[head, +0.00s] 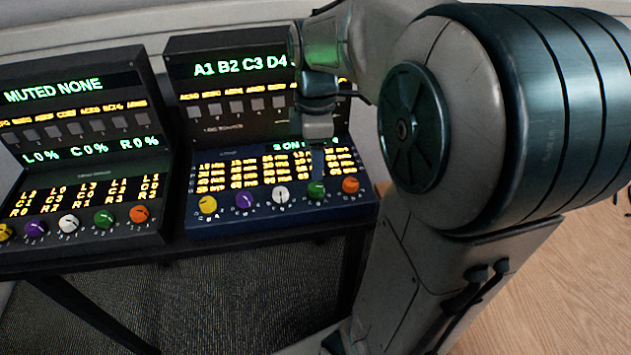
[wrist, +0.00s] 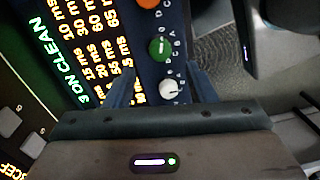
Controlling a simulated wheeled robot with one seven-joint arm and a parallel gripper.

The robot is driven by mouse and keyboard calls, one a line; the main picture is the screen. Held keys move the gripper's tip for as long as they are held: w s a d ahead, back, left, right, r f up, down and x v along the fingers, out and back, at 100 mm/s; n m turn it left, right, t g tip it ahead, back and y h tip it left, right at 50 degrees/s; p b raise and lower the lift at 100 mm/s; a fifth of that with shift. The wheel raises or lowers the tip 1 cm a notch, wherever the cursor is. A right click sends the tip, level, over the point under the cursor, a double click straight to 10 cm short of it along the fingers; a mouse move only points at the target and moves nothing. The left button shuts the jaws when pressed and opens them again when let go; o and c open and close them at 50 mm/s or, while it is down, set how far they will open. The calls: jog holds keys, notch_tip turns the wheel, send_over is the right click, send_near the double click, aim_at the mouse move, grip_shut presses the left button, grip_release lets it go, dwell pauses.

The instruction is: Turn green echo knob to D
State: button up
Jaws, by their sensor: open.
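The green knob (head: 317,190) is in the bottom row of the blue panel (head: 270,222), between the white knob (head: 280,194) and the orange knob (head: 350,185). It also shows in the wrist view (wrist: 160,47), with a pale pointer mark and small letters beside it. Which letter the mark points at is too small to tell. My gripper (head: 318,158) is above the blue panel near the green knob. In the wrist view my gripper (wrist: 160,72) is open; its fingers lie either side of the column of knobs, with the white knob (wrist: 169,88) nearer the palm. Nothing is held.
Yellow (head: 207,204) and purple (head: 243,200) knobs share the row. The left console (head: 80,190) has a similar knob row, including another green knob (head: 104,219). A button panel (head: 235,105) rises behind the blue panel. Wooden floor (head: 560,270) is clear at right.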

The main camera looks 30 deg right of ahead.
aim_at(316, 186)
notch_tip(316, 186, down, 7)
jog(key=shift+s+r+b, duration=0.15)
jog(key=shift+r+b, duration=0.05)
jog(key=shift+b, duration=0.1)
jog(key=c, duration=1)
